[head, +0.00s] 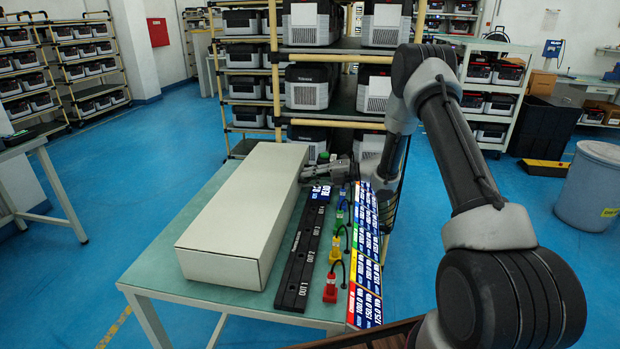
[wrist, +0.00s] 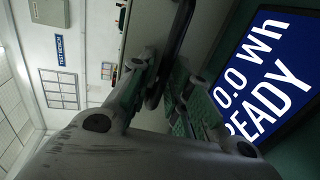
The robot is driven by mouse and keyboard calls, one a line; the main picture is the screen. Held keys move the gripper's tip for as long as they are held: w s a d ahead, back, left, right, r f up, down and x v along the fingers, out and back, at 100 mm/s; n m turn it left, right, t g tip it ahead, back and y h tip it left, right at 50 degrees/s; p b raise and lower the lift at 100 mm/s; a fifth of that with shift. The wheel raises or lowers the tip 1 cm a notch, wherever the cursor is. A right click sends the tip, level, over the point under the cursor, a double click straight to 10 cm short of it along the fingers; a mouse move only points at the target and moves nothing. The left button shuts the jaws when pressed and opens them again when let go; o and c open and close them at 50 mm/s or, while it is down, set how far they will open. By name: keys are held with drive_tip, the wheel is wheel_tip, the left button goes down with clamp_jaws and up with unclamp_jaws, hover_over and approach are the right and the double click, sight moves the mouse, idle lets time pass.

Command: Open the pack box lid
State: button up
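The pack box (head: 245,215) is a long, pale grey-white box lying on the green-topped table, and its lid looks shut. My gripper (head: 322,172) is low over the table by the box's far right side, beyond the black strip. In the wrist view my gripper (wrist: 160,85) shows two fingers with green pads close to each other. A pale surface, probably the box, and a dark edge lie just past the fingertips. Whether the fingers touch the box or hold anything cannot be told.
A black strip (head: 297,262) marked OUT lies right of the box, with coloured connectors (head: 331,288) and a row of blue displays (head: 366,255) beside it. A lit display (wrist: 262,75) is close in the wrist view. Racks of units (head: 310,90) stand behind the table.

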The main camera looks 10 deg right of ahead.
clamp_jaws()
drive_tip(key=shift+r, duration=0.15)
